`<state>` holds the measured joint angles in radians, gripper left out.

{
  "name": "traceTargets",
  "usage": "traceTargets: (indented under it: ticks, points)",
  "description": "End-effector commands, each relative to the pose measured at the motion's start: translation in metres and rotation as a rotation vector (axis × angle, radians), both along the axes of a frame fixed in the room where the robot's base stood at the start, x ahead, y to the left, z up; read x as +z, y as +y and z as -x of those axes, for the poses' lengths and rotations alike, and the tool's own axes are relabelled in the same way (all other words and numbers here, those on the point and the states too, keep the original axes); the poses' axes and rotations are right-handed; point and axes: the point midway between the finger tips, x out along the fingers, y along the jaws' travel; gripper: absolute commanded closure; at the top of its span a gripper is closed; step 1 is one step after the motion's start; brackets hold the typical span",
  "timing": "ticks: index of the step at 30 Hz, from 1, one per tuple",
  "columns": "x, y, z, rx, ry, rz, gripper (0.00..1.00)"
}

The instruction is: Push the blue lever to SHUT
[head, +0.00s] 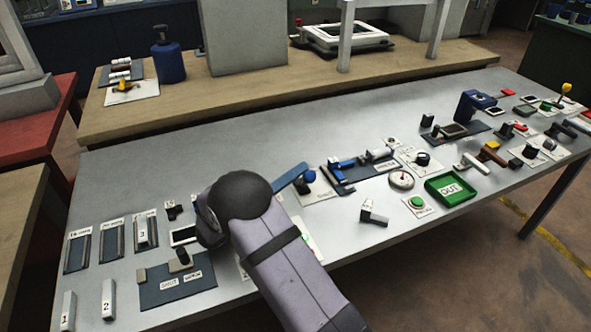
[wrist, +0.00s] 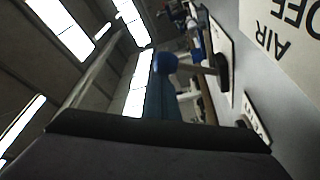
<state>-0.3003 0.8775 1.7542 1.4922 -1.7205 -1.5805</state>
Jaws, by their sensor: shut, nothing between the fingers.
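The blue lever's round knob (head: 310,176) stands over a white plate (head: 322,192) near the middle of the bench. In the wrist view the blue knob (wrist: 165,63) sits on a pale stem that runs to a dark pivot (wrist: 222,70). My gripper (head: 303,168) is shut and empty, its blue fingers pointing right with their tips close to the knob. In the wrist view the shut fingers (wrist: 160,90) rise just below the knob. I cannot tell whether they touch it. My arm hides part of the bench beside the lever. I cannot read a SHUT mark at the lever.
A panel with blue parts (head: 345,187) stands just right of the lever. A dial (head: 401,180), a green button (head: 417,202) and a green OUT tray (head: 437,196) lie further right. A dark slider panel (head: 205,274) is left of my arm. An AIR OFF label (wrist: 292,40) shows upside down.

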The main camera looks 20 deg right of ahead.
Motion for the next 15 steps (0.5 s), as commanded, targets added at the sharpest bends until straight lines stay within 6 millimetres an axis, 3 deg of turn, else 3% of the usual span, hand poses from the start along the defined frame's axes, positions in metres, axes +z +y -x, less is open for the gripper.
traceTargets:
  ticks: [15]
  points:
    - [0.0054, -0.0008, 0.0015, -0.006, 0.002, -0.002, 1.0]
